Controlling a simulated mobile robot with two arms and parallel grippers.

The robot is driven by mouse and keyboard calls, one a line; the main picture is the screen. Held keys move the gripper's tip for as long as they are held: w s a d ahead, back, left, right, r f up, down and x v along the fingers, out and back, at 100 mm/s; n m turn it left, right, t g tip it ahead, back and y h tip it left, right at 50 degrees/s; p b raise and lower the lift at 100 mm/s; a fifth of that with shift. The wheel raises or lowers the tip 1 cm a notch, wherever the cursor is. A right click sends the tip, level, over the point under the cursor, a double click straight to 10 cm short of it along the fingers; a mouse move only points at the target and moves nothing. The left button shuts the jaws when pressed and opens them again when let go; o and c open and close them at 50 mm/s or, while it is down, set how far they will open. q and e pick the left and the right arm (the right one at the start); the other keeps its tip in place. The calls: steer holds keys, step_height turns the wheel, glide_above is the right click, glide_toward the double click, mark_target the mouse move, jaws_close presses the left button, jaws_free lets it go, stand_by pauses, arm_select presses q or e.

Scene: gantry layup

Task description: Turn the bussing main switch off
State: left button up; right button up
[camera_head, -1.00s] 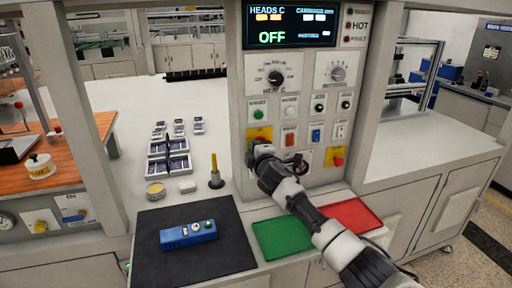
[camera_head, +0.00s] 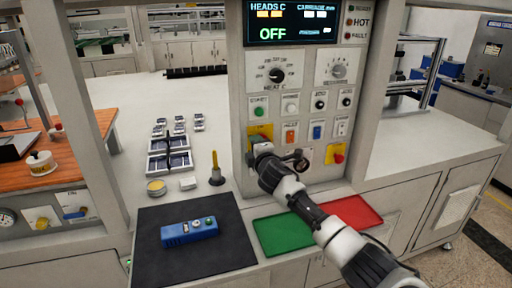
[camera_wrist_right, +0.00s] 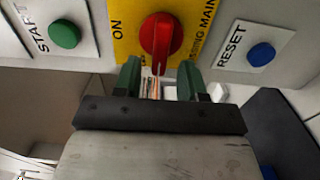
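The bussing main switch is a red rotary knob (camera_wrist_right: 161,38) on a yellow plate (camera_wrist_right: 128,22), with an "ON" label at its left in the right wrist view. Its handle runs up and down in that view. In the head view the yellow plate (camera_head: 257,131) shows only partly above my right gripper (camera_head: 264,150), which hides the knob. In the wrist view my right gripper (camera_wrist_right: 159,80) is open, its two green fingertips just below the knob, with the handle's lower end between them. Contact cannot be told. My left gripper is out of view.
A green START button (camera_wrist_right: 64,34) and a blue RESET button (camera_wrist_right: 261,54) flank the switch in the wrist view. Another yellow plate with a red knob (camera_head: 339,158) is right of my gripper. A black mat (camera_head: 160,265) and green tray (camera_head: 280,236) lie below the panel.

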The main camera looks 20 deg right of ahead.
steer(key=s+b, duration=0.1)
steer(key=s, duration=1)
steer(key=shift+d, duration=0.25)
stand_by(0.3)
